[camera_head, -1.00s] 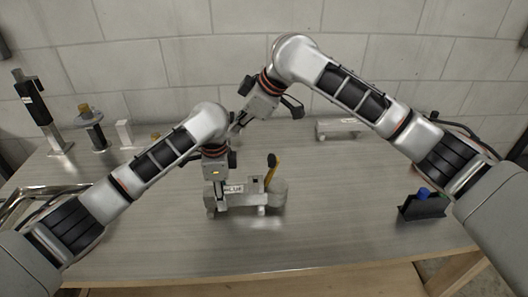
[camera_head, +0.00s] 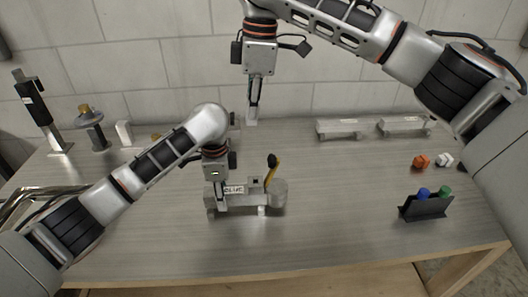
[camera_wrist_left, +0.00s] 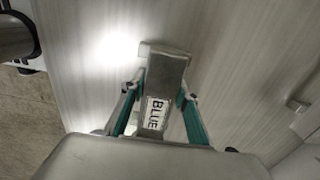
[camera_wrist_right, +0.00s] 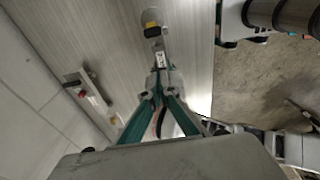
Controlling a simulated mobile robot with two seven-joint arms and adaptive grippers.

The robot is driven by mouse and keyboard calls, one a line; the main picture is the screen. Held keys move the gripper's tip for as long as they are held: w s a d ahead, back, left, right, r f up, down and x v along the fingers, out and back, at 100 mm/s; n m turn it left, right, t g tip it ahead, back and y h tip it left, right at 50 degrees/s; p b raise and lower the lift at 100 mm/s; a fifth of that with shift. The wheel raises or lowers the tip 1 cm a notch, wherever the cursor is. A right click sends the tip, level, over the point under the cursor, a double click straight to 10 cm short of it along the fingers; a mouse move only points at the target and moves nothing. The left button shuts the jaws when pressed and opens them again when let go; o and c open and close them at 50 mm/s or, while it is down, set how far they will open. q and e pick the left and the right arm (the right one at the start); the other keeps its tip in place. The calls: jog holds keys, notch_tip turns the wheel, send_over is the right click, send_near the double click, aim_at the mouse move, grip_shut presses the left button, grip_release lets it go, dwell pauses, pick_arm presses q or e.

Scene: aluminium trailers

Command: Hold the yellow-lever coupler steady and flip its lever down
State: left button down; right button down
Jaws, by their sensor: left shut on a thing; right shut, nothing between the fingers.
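The coupler (camera_head: 250,199) is a grey metal piece standing on the table, with a white label reading BLUE. Its yellow lever (camera_head: 272,170), with a black tip, stands up at a slight tilt near the coupler's right end. My left gripper (camera_head: 220,205) is shut on the coupler's left part; the left wrist view shows its fingers on both sides of the labelled coupler body (camera_wrist_left: 166,75). My right gripper (camera_head: 252,120) is shut and empty, pointing down, raised above and behind the coupler. The right wrist view shows the coupler with its lever (camera_wrist_right: 152,28) beyond the fingertips.
Two similar grey couplers (camera_head: 340,128) (camera_head: 404,124) lie at the back right. An orange piece (camera_head: 421,162) and a white piece (camera_head: 445,160) lie at right, behind a black holder (camera_head: 426,208) with blue and green knobs. Stands line the back left. The front table is clear.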

jog(key=shift+f, duration=0.15)
notch_tip(320, 180, down, 11)
jog(key=d, duration=0.2)
jog(key=shift+d, duration=0.35)
